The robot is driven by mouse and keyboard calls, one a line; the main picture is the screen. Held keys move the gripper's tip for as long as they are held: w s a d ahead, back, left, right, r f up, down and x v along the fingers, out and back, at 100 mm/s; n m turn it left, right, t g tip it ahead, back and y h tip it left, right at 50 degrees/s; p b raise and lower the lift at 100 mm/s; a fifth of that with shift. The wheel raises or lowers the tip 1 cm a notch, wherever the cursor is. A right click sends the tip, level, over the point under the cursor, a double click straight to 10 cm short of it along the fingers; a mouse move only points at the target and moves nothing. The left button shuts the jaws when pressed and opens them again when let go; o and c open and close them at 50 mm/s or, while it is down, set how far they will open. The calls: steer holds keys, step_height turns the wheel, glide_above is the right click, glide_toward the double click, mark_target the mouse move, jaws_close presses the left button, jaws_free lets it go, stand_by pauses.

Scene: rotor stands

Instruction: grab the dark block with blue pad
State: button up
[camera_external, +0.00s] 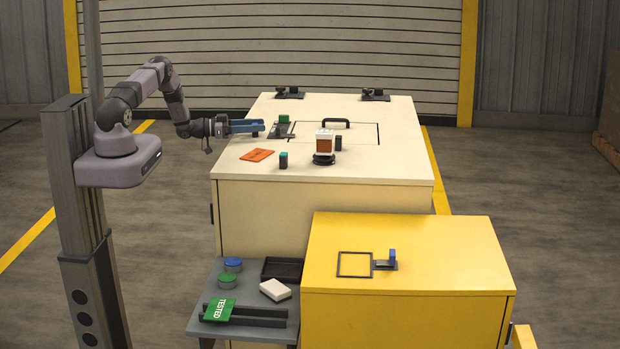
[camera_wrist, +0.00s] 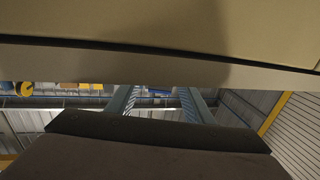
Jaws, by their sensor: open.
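Small dark blocks stand on the cream cabinet (camera_external: 395,175). One dark block (camera_external: 283,162) near its front left has a teal-blue top. Another dark block (camera_external: 338,144) stands right of the white and brown piece; its top colour is too small to tell. On the yellow cabinet (camera_external: 450,270), a blue piece (camera_external: 392,256) stands on a dark plate (camera_external: 384,265). My gripper (camera_external: 260,127) has blue fingers, lies level over the cream cabinet's left side and points right, open. It is behind the teal-topped block and apart from it. In the wrist view its fingers (camera_wrist: 158,100) are spread, with no block between them.
A dark stand with a green block (camera_external: 284,119) is just right of my fingertips. A white and brown piece on a black base (camera_external: 324,146), a black handle (camera_external: 336,122) and an orange card (camera_external: 257,155) are nearby. A grey side table (camera_external: 212,295) holds several items.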

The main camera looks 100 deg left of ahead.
steer(key=shift+c, duration=0.6)
steer(key=c, duration=1)
steer(key=shift+r, duration=0.1)
steer(key=shift+r+b, duration=1.55)
steer(key=shift+r, duration=3.35)
